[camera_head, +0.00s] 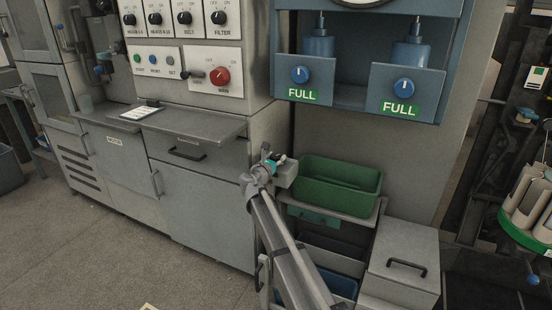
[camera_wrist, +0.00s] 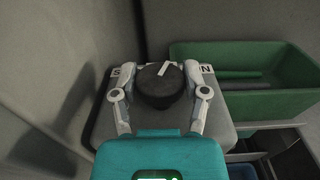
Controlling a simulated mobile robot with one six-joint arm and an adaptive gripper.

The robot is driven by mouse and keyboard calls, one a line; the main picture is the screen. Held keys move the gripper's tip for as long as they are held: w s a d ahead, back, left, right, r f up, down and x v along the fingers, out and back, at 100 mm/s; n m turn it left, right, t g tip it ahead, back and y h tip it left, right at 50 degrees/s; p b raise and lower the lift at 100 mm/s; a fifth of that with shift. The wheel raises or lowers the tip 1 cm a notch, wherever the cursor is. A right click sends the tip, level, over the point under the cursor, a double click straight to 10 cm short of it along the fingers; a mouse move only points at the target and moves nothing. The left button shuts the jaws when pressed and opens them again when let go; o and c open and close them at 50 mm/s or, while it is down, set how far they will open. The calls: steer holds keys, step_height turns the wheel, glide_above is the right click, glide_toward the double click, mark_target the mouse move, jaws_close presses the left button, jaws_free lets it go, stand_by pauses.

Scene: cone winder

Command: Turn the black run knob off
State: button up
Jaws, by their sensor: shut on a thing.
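The black run knob (camera_wrist: 158,92) is a round dark knob with a white pointer mark on top. It sits on a grey box (camera_wrist: 226,124) with partly hidden lettering: an "S" shows at the left and an "N" at the right. The white mark points up and to the right, toward the "N" side. My gripper (camera_wrist: 160,91) has its two fingers on either side of the knob and is shut on it. In the head view my gripper (camera_head: 272,163) is at the small box beside the green bin; the knob cannot be made out there.
A green bin (camera_head: 340,184) stands just right of my gripper, and also shows in the wrist view (camera_wrist: 250,106). A grey machine wall is close on the left in the wrist view. Panels with black knobs and a red main knob (camera_head: 220,76) are higher up left.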

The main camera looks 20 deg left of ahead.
steer(key=shift+n+g+y, duration=0.2)
steer(key=shift+n+y, duration=0.9)
steer(key=shift+y, duration=0.6)
steer(key=shift+n+g+y, duration=0.2)
steer(key=shift+n+y, duration=0.9)
steer(key=shift+y, duration=0.6)
steer(key=o, duration=1.1)
steer(key=shift+o, duration=0.2)
steer(key=v, duration=1.2)
